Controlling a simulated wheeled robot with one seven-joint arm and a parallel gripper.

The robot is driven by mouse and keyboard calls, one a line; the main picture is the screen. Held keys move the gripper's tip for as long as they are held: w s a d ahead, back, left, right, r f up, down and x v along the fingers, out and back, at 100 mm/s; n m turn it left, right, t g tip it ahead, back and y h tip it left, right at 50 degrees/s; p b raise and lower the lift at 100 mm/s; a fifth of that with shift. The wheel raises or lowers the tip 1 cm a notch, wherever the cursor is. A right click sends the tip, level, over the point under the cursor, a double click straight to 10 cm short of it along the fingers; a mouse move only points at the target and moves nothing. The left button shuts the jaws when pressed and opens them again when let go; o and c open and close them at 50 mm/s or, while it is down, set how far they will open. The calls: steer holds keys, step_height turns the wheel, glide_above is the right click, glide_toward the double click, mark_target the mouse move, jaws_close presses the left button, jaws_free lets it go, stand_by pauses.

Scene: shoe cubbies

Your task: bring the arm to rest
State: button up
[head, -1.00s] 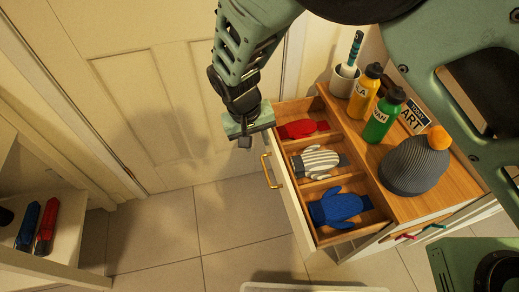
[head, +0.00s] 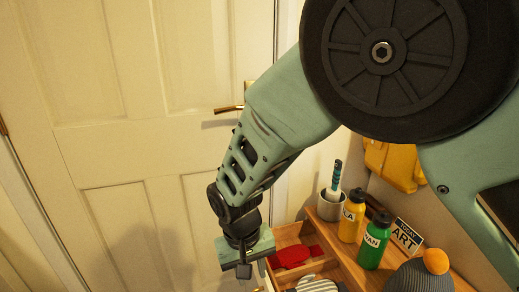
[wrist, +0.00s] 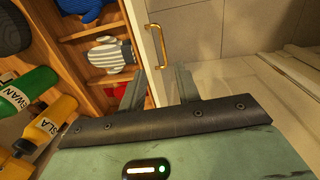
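My gripper (head: 244,268) hangs at the far-left side of the open drawer (head: 318,262), near its front. The drawer's front and brass handle (wrist: 158,46) show beyond the fingers. The drawer holds a red glove (head: 291,256), a striped glove (head: 318,285) and a blue glove (wrist: 82,10) in separate compartments. The finger on the left partly hides the red glove in the wrist view.
A yellow bag (head: 395,165) hangs behind. A door with a handle (head: 228,109) is at the back.

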steer(key=s+d+r+n+y, duration=0.2)
steer(key=s+d+r+n, duration=0.2)
steer(key=s+d+r, duration=1.2)
step_height(320, 180, up, 11)
steer(key=p, duration=1.2)
steer(key=shift+s+d+r+p, duration=0.25)
steer(key=shift+s+p, duration=0.1)
steer(key=shift+s, duration=0.1)
